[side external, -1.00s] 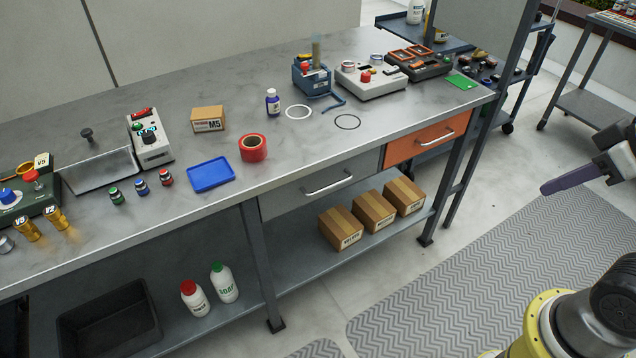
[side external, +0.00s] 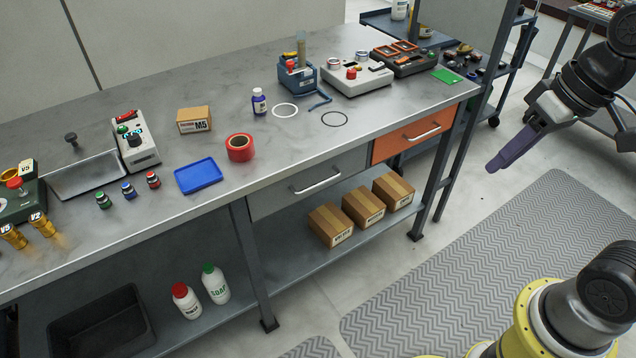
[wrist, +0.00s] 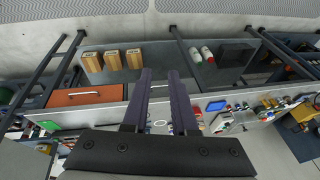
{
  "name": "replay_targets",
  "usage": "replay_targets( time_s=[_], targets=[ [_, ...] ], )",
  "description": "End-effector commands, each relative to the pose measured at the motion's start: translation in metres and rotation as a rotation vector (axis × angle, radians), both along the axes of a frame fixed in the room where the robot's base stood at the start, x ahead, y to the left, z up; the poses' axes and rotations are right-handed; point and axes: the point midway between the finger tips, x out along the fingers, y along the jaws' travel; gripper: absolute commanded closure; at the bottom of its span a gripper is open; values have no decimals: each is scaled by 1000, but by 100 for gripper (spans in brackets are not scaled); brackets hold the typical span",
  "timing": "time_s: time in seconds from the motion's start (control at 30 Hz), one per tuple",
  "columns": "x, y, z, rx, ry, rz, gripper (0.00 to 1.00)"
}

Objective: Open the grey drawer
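The grey drawer (side external: 280,203) is under the bench top, left of the orange drawer (side external: 412,137), and looks shut. Its silver bar handle (side external: 318,182) runs across its front. My gripper (side external: 493,168) is in the air to the right of the bench, well apart from the drawer, with its purple fingers pointing down and left. In the wrist view my gripper (wrist: 160,75) has its two fingers apart with an empty gap, so it is open. The fingers cover part of the bench front there, where the grey drawer is mostly hidden.
Cardboard boxes (side external: 363,206) stand on the lower shelf below the drawers. A bench leg (side external: 255,265) is left of the grey drawer. A blue tray (side external: 198,176) and red tape roll (side external: 239,148) lie on the bench top.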

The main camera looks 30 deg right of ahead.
Motion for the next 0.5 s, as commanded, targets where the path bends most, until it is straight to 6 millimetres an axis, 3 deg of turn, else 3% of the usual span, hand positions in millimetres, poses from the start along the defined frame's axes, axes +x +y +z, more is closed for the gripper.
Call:
replay_targets(
  time_s=[0.27,0.5],
  targets=[
    [84,18,-19,253,210,-64,74],
    [161,22,-56,494,337,-131,74]
  ],
)
